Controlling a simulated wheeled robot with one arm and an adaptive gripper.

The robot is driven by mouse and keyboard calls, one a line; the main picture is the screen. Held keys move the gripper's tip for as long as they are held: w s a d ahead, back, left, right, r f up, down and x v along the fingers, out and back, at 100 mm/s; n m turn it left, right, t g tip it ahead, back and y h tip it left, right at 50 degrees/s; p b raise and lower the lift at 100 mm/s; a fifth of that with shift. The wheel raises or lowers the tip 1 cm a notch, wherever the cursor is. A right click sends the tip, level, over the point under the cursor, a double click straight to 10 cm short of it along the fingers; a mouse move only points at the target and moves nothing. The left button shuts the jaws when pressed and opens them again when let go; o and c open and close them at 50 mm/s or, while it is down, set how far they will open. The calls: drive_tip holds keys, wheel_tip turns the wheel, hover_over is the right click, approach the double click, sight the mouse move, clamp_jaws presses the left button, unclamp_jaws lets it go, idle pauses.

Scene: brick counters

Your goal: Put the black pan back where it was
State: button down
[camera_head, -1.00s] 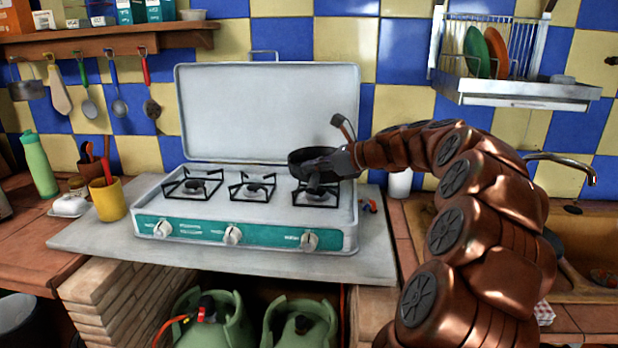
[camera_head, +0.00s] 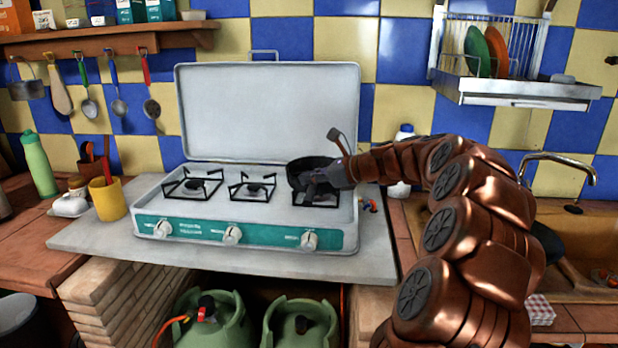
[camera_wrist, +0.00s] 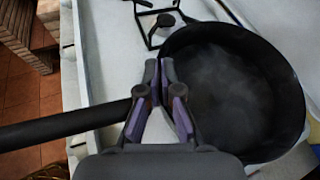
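The black pan (camera_head: 300,172) is over the right burner of the white camping stove (camera_head: 285,215). It looks about level; I cannot tell whether it rests on the burner grate. My gripper (camera_head: 318,184) reaches in from the right, at the pan's near side. In the wrist view the fingers of my gripper (camera_wrist: 159,70) are close together at the pan's rim, by the root of the handle, and appear shut on it. The pan's round bowl (camera_wrist: 225,95) lies to the right and its long handle (camera_wrist: 60,128) points left. The fingers hide the joint of handle and bowl.
The left burner (camera_head: 196,186) and middle burner (camera_head: 252,188) are empty. The stove's lid (camera_head: 268,110) stands open behind. A yellow cup (camera_head: 108,199) is left of the stove. A white bottle (camera_head: 402,160) stands behind my arm, with a sink (camera_head: 585,240) at the right.

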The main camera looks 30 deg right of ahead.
drive_tip(key=shift+f, duration=0.1)
drive_tip(key=c, duration=1.8)
unclamp_jaws()
drive_tip(key=o, duration=0.5)
drive_tip(key=shift+f, duration=0.1)
drive_tip(key=shift+r, duration=0.3)
drive_tip(key=v, duration=1.2)
drive_tip(key=shift+r, duration=0.1)
